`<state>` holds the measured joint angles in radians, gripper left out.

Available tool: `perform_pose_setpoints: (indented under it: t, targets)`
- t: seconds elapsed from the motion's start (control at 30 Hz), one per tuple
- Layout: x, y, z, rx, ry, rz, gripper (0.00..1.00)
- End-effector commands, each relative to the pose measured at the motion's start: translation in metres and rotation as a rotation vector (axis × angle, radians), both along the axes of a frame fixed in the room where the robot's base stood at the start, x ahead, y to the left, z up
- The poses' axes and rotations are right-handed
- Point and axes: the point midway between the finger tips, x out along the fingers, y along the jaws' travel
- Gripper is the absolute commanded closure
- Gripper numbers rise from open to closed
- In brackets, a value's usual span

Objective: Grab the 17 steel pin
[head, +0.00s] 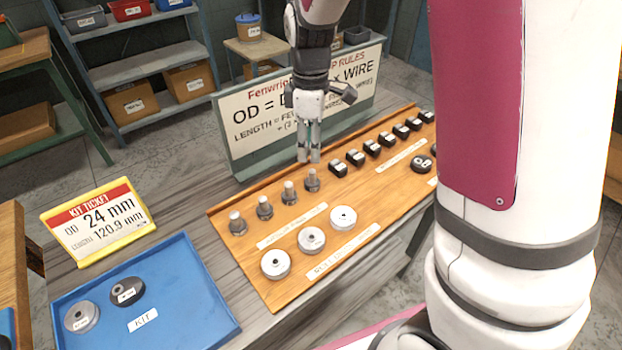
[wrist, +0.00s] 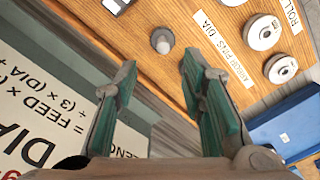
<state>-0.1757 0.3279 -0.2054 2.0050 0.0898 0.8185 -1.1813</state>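Several steel pins (head: 264,208) stand upright in a row on the left part of a wooden board; their sizes are not readable, so I cannot tell which is 17. My gripper (head: 309,158) points down above the rightmost pin (head: 312,180) in the head view. In the wrist view my gripper (wrist: 159,62) is open and empty, its green-padded fingers apart. One pin (wrist: 162,40) shows just beyond the gap between the fingertips, not touching them. The right finger may hide other pins.
The wooden board (head: 230,257) also holds white rollers (head: 311,239) in front and several black blocks (head: 355,157) to the right. A rules sign (head: 255,125) stands close behind. A blue kit tray (head: 190,338) with two round parts and a kit ticket (head: 98,222) are at left.

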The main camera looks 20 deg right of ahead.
Motion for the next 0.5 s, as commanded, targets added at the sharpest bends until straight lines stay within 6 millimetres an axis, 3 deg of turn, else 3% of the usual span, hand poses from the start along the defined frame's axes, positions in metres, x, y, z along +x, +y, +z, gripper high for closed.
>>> perform_pose_setpoints:
  t: [0.1, 0.37, 0.5]
  targets:
    - [0.0, 0.0, -0.02, 0.0, 0.002, -0.001, 0.63]
    - [-0.001, 0.0, -0.037, -0.001, 0.0, -0.001, 0.63]
    - [-0.005, -0.001, -0.057, 0.0, 0.004, 0.0, 0.63]
